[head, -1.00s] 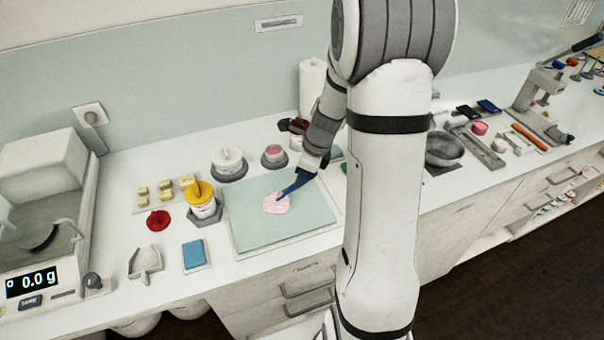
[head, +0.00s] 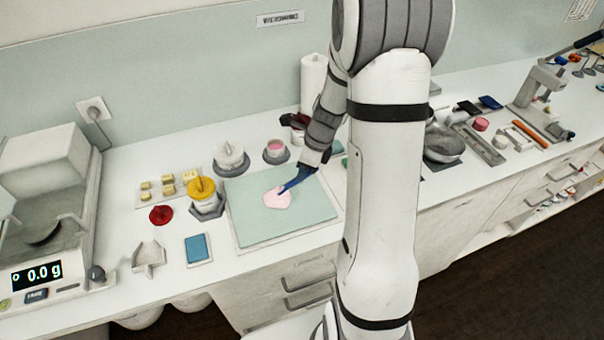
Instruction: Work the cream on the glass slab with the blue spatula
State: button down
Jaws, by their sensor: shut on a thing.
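The pale green glass slab (head: 250,226) lies on the worktop in front of me. A patch of pink cream (head: 276,200) sits near its middle. My gripper (head: 309,166) is above the slab's far right part, shut on the blue spatula (head: 296,179). The spatula slants down to the left, and its tip is at the cream's upper right edge. I cannot tell whether the tip touches the glass. The gripper's fingers are small and partly hidden behind my wrist.
A red lid (head: 160,214), a blue pad (head: 198,248) and a scale reading 0.0 g (head: 38,275) are further left.

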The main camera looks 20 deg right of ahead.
jog(key=shift+w+d, duration=0.1)
jog(key=shift+w, duration=0.1)
jog(key=shift+s+a, duration=0.5)
jog(key=shift+s, duration=0.4)
dwell(0.4)
jog(key=shift+r+p, duration=0.1)
jog(key=shift+p, duration=0.2)
notch_tip(320, 180, up, 6)
jog(key=p, duration=0.3)
dwell(0.4)
jog(key=shift+s, duration=0.1)
dwell(0.5)
